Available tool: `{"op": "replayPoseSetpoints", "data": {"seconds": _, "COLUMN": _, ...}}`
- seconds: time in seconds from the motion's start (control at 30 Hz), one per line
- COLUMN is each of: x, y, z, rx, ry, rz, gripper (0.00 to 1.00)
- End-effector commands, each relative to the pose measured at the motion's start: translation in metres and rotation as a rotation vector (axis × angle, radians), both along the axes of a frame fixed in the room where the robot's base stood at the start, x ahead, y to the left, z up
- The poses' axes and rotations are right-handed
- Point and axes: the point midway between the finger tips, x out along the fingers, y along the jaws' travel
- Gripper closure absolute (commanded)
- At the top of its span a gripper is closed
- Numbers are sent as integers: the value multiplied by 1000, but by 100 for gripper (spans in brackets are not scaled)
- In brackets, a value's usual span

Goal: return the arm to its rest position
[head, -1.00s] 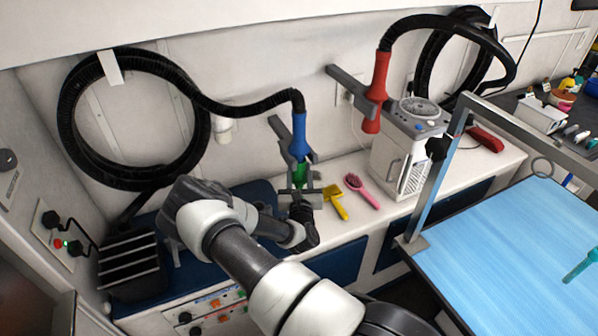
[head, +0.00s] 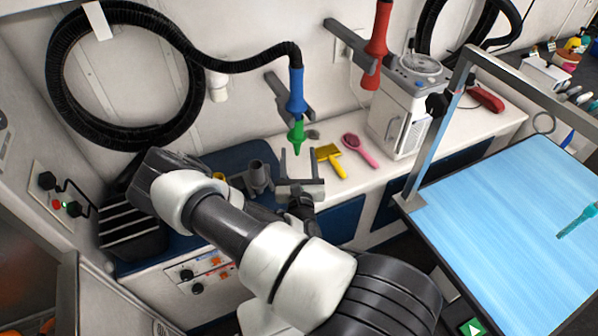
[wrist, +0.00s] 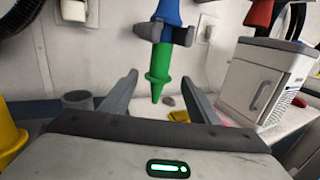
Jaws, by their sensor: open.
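My gripper (head: 298,166) is open and empty over the front of the white counter, its two fingers apart. In the wrist view its fingers (wrist: 163,95) stand on either side of a green nozzle, which is farther off. The green nozzle (head: 296,136) sits on the lower end of a blue dryer handle (head: 296,90), held in a grey wall bracket (head: 272,84). The nozzle also shows in the wrist view (wrist: 158,66), hanging clear of the fingers. My arm reaches from the bottom right across the front of the counter.
A yellow brush (head: 330,158) and a pink brush (head: 358,150) lie on the counter (head: 400,170). A grey cup (head: 258,176) stands left of my gripper. A white cabinet (head: 402,115) is at the right. A blue-topped table (head: 510,230) with a metal frame (head: 440,135) stands right.

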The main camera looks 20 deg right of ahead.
Motion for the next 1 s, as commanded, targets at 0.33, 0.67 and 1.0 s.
{"op": "replayPoseSetpoints", "data": {"seconds": 0.33, "x": -49, "y": 19, "z": -3, "rx": 0, "ry": 0, "rz": 0, "gripper": 45}}
{"op": "replayPoseSetpoints", "data": {"seconds": 0.67, "x": -52, "y": 18, "z": 6, "rx": 6, "ry": -22, "rz": -26, "gripper": 45}}
{"op": "replayPoseSetpoints", "data": {"seconds": 1.0, "x": -91, "y": -54, "z": 135, "rx": 190, "ry": -354, "rz": -627, "gripper": 45}}
